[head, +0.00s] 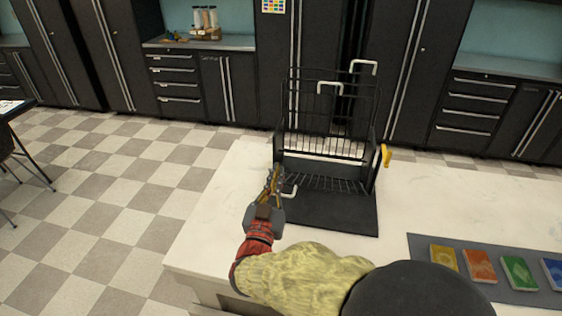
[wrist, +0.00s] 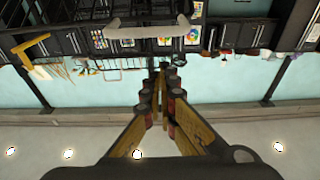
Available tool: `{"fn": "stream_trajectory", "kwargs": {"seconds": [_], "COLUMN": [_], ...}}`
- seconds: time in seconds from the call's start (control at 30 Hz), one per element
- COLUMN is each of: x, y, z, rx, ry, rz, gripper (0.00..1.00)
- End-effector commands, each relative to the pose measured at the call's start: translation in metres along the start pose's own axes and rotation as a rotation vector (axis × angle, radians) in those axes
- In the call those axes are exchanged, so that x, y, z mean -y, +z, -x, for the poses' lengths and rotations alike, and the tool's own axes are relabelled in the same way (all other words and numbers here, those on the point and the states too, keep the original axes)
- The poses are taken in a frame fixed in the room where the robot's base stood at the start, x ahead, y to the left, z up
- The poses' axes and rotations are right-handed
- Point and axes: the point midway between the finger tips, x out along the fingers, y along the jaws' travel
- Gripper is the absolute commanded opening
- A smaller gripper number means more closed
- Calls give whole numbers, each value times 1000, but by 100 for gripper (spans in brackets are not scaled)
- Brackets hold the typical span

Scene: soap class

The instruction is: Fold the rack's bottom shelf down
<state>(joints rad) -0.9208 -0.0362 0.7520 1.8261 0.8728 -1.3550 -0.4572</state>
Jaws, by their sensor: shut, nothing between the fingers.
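The black wire rack (head: 333,160) stands on the white counter. White handles show at its top right (head: 363,66), upper middle (head: 330,87) and low at its front left (head: 290,192). A low wire panel (head: 335,184), apparently the bottom shelf, lies just above the dark flat base (head: 335,215); its exact angle is hard to tell. My gripper (head: 275,175) is at the rack's front left, just left of the low handle. Its fingers are shut and empty. In the wrist view, the shut fingertips (wrist: 162,68) are below a grey handle bar (wrist: 147,29); contact cannot be told.
A yellow lever (head: 385,156) sticks out on the rack's right side. A dark mat (head: 420,258) with several coloured packets lies at the right of the counter (head: 460,205). The counter left of the rack is clear. Dark cabinets (head: 225,88) line the back wall.

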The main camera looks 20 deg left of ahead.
Motion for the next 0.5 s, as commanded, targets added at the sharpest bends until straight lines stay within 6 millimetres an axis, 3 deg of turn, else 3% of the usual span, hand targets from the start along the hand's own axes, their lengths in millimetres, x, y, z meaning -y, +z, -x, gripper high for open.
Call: {"fn": "stream_trajectory", "kwargs": {"seconds": [0.03,0.2,0.5], "x": [2,1,1], "y": [14,42,78], "z": [12,39,66], "rx": [0,-2,-2], "ry": [-4,-3,-2], "rz": [0,-1,-2], "gripper": [0,0,0]}}
